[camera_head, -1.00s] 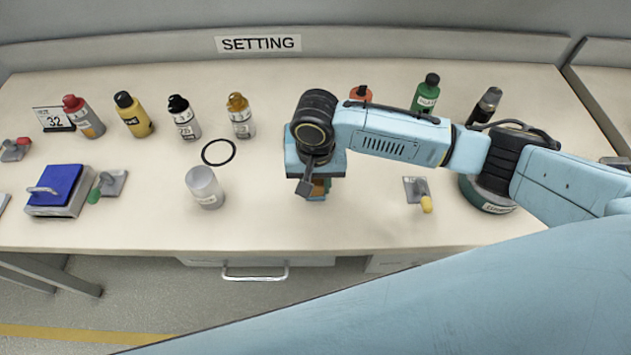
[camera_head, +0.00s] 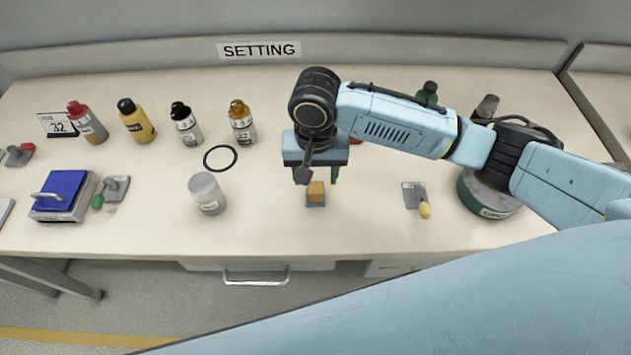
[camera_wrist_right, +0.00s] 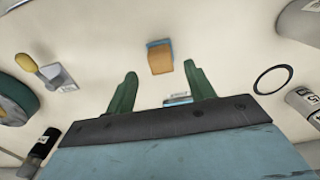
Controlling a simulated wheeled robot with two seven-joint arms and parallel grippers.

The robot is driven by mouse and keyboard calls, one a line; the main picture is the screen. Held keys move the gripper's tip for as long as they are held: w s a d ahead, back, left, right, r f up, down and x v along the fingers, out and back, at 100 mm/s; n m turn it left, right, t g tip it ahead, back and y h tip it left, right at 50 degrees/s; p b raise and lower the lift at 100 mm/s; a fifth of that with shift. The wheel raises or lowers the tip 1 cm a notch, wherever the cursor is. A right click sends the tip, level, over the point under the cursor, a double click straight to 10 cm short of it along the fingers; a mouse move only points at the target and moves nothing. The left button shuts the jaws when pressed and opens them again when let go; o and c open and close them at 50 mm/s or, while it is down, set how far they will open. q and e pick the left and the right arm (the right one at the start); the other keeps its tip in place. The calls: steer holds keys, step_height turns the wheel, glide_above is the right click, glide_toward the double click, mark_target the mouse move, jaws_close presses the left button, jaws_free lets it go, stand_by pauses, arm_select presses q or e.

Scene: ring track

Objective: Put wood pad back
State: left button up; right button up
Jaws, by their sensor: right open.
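The wood pad (camera_head: 316,191) is a small orange-brown block on a thin blue-grey base. It stands on the table near the front edge, right of the grey-white jar. It also shows in the right wrist view (camera_wrist_right: 161,60), just beyond the fingertips. My right gripper (camera_head: 319,178) is open and empty above and slightly behind the pad, with its green fingers apart. In the right wrist view, the open fingers (camera_wrist_right: 160,76) point towards the pad without touching it. My left gripper is not in view.
A grey-white jar (camera_head: 207,195) and a black ring (camera_head: 220,158) lie left of the pad. A yellow-handled tool (camera_head: 416,198) lies right. Several bottles stand behind. A blue-topped box (camera_head: 64,196) is at far left. The table around the pad is clear.

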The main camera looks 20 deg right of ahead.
mark_target(315, 189)
step_height(315, 189, up, 6)
steer(key=p, duration=0.1)
